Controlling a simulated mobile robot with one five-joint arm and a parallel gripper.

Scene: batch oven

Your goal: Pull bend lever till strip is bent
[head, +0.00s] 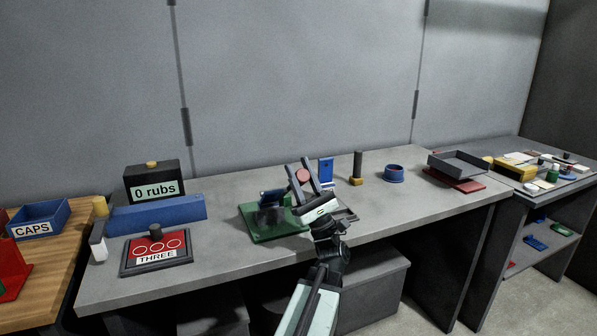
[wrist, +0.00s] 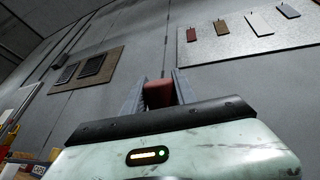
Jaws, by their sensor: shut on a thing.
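The bending fixture has a green base (head: 258,229) and a dark body (head: 270,216), left of my gripper on the grey bench. My gripper (head: 299,167) points up above the right side of this fixture. It is shut on a red knob (head: 302,175), which looks like the bend lever's handle. In the wrist view the red knob (wrist: 158,94) sits between the two fingers of my gripper (wrist: 159,77). The lever's shaft is hidden behind my gripper and arm. A dark blue piece shows on top of the fixture; I cannot tell whether it is the strip or whether it is bent.
Left of the fixture are a blue block (head: 160,216), a box reading "0 rubs" (head: 153,184) and a THREE panel (head: 157,255). To the right stand a blue upright piece (head: 326,171), a dark post (head: 357,165), a blue ring (head: 394,174) and a grey tray (head: 458,162).

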